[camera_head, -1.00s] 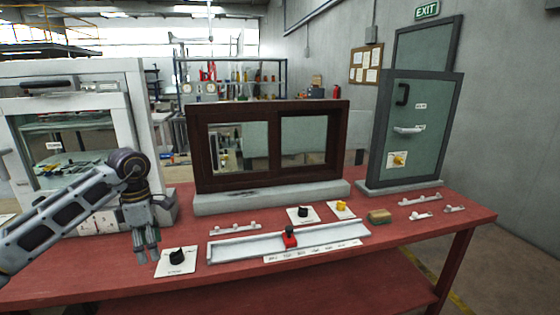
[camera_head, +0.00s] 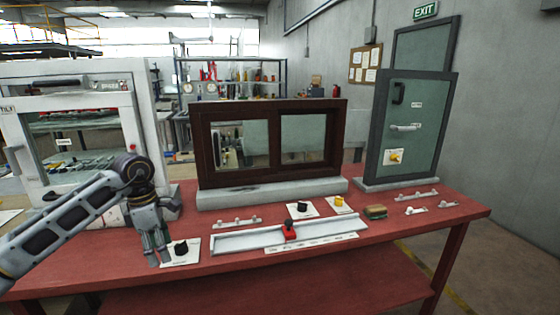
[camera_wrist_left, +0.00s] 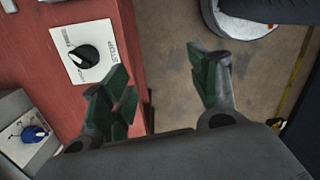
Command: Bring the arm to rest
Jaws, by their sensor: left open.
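My left gripper (camera_head: 156,250) hangs fingers-down over the front left of the red table in the head view, just left of a black knob on a white plate (camera_head: 181,251). In the left wrist view its two green-padded fingers (camera_wrist_left: 165,95) stand apart with nothing between them. The black knob plate (camera_wrist_left: 85,52) also shows there, left of the fingers and apart from them, with bare floor below the gap. My right arm and gripper are not in view.
The red table (camera_head: 400,238) carries a white-framed window (camera_head: 130,120), a brown window frame (camera_head: 203,155) and a grey-green door panel (camera_head: 430,125). A white rail with a red slider (camera_head: 290,231), small knobs, handles and a sponge (camera_head: 375,212) lie in front. A blue knob (camera_wrist_left: 34,134) shows lower left.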

